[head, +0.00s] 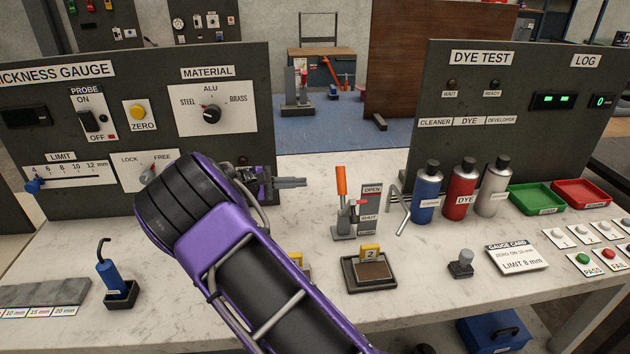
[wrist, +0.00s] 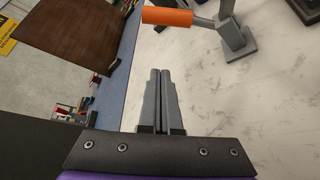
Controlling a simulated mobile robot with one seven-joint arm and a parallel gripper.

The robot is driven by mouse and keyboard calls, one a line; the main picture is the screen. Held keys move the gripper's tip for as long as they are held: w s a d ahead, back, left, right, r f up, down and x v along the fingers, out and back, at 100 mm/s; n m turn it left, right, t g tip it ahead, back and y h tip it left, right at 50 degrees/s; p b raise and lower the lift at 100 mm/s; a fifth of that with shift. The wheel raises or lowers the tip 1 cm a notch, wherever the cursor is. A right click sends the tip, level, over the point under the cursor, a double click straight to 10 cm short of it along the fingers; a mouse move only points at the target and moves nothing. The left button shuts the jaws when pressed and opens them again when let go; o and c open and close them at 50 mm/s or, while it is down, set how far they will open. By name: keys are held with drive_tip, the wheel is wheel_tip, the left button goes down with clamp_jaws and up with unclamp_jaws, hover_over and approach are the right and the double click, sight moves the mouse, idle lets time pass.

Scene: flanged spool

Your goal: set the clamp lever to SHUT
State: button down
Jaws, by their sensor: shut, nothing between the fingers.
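The clamp (head: 343,230) stands on the white bench, right of my gripper. Its lever has an orange handle (head: 341,181) that points nearly straight up. My gripper (head: 304,182) is shut and empty, left of the orange handle with a gap between. In the wrist view the shut fingers (wrist: 160,72) are bare, and the orange handle (wrist: 167,16) and grey clamp base (wrist: 238,42) lie beyond them at the top, not touched.
A grey bent-rod piece (head: 401,212) and blue, red and white bottles (head: 462,190) stand to the right. A gauge panel (head: 130,60) rises behind my arm at left.

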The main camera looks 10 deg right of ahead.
drive_tip(key=d, duration=0.9)
drive_tip(key=shift+w+f+p, duration=0.25)
drive_tip(key=shift+w+p, duration=0.1)
drive_tip(key=shift+a, duration=0.2)
drive_tip(key=shift+s+d+r+b, duration=0.15)
drive_tip(key=shift+b, duration=0.25)
